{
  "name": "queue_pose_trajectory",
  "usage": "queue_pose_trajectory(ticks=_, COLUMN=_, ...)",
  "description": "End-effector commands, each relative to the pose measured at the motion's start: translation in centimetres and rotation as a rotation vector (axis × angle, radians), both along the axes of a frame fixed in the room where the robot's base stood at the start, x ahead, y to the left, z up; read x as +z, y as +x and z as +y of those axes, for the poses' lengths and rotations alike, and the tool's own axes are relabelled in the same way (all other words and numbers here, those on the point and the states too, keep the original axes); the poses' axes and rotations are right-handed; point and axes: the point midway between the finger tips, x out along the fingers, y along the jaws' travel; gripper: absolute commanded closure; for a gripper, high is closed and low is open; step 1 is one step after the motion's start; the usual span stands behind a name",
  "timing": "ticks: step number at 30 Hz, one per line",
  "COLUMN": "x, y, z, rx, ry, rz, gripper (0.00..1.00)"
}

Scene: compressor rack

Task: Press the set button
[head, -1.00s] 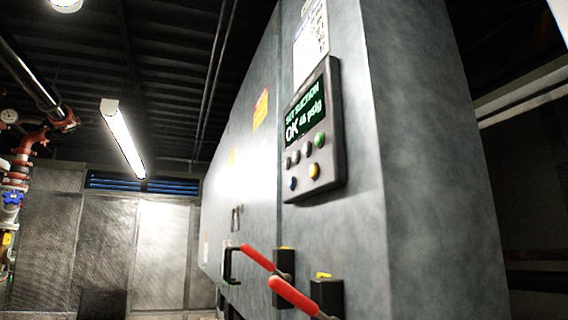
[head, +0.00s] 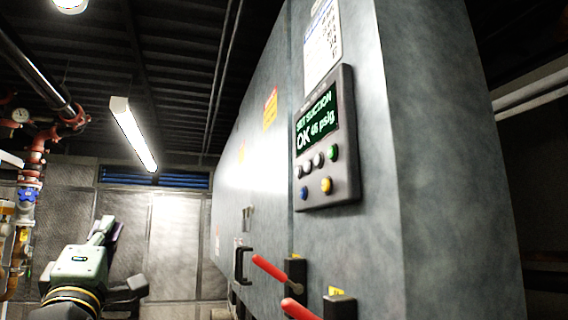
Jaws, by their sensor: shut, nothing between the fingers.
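The control panel (head: 345,190) is a dark grey box on the front of the grey cabinet, right of centre in the head view. Its lit green screen (head: 317,120) reads "SET SUCTION OK 46 psig". Below the screen are small grey buttons, a green button (head: 334,152), a blue button (head: 304,193) and a yellow button (head: 326,186). No label telling which one is the set button is readable. My gripper (head: 106,226) is at the lower left, pointing up, shut and empty. It is well to the left of the panel and touches nothing visible.
Two red lever handles (head: 269,268) stick out of the cabinet (head: 375,255) below the panel. A black pull handle (head: 240,265) is to their left. Red pipes with a gauge and a blue valve wheel (head: 27,194) stand at the far left. Open space lies between my gripper and the cabinet.

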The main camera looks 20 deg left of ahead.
Motion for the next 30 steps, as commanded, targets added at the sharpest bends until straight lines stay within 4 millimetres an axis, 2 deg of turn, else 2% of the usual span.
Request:
queue_pose_trajectory(ticks=1, x=2.2, y=1.7, z=-1.3, rx=-0.134, ry=-0.058, rz=0.004, gripper=1.00)
queue_pose_trajectory(ticks=6, x=6.5, y=6.5, z=-6.5, rx=-0.555, ry=-0.286, rz=0.080, gripper=1.00)
queue_pose_trajectory(ticks=9, x=8.4, y=7.9, z=-10.1, rx=-0.749, ry=-0.408, rz=0.151, gripper=1.00)
queue_pose_trajectory(ticks=12, x=9.7, y=8.5, z=-13.1, rx=-0.889, ry=-0.509, rz=0.223, gripper=1.00)
queue_pose_trajectory(ticks=15, x=10.4, y=8.6, z=-15.3, rx=-0.976, ry=-0.582, rz=0.282, gripper=1.00)
queue_pose_trajectory(ticks=21, x=10.8, y=8.5, z=-17.0, rx=-1.040, ry=-0.643, rz=0.333, gripper=1.00)
queue_pose_trajectory(ticks=30, x=10.7, y=8.6, z=-17.1, rx=-1.040, ry=-0.644, rz=0.333, gripper=1.00)
